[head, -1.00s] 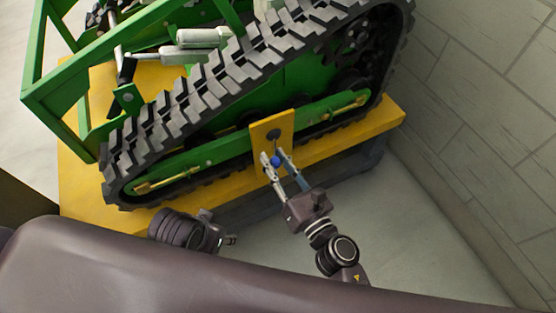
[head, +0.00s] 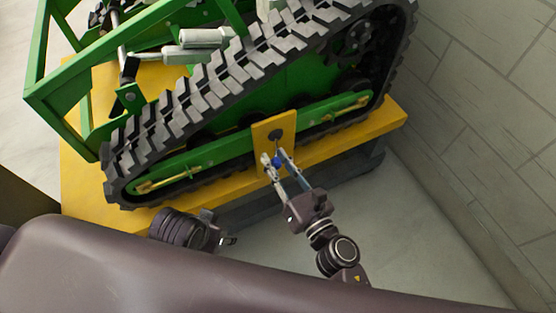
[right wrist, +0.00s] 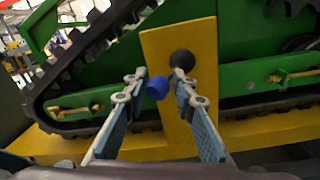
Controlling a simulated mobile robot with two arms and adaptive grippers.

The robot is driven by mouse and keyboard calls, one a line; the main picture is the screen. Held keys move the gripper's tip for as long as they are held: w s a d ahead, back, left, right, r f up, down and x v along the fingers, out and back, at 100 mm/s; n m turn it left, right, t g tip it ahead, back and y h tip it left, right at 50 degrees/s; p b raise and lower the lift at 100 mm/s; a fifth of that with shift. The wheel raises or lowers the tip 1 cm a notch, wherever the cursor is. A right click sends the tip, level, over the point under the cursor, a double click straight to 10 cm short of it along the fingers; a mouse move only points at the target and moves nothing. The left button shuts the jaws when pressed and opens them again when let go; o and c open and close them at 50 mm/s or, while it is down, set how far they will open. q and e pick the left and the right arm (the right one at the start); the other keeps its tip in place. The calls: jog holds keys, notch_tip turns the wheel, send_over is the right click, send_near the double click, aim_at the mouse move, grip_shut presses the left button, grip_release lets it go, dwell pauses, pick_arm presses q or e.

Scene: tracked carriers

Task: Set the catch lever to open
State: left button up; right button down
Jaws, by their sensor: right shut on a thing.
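The catch lever ends in a blue knob (head: 277,161) and stands out from a dark round pivot (head: 275,136) on an upright yellow plate (head: 288,125). The plate is on the side of the green tracked carrier. My right gripper (head: 274,157) has its two fingers on either side of the lever and is shut on it. In the right wrist view the blue knob (right wrist: 157,88) lies between the fingers, close to the left fingertip. The lever's shaft is mostly hidden. My left gripper (head: 228,240) is low in the head view, away from the lever; its fingers are unclear.
The black rubber track (head: 215,85) runs above and around the green side beam (head: 215,152). A yellow deck (head: 85,205) lies beneath the carrier. A grey tiled wall (head: 490,100) stands at the right, with clear pale floor (head: 420,240) before it.

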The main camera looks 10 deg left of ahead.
jog(key=c, duration=2)
grip_release()
jog(key=shift+s+a+r, duration=0.15)
jog(key=shift+s+a, duration=0.25)
jog(key=shift+a, duration=0.25)
jog(key=shift+o, duration=1.2)
jog(key=shift+a, duration=0.25)
jog(key=shift+w+d, duration=0.1)
jog(key=shift+d, duration=0.05)
jog(key=shift+d, duration=0.2)
jog(key=v, duration=1.1)
jog(key=shift+s+d, duration=0.25)
jog(key=shift+d, duration=0.05)
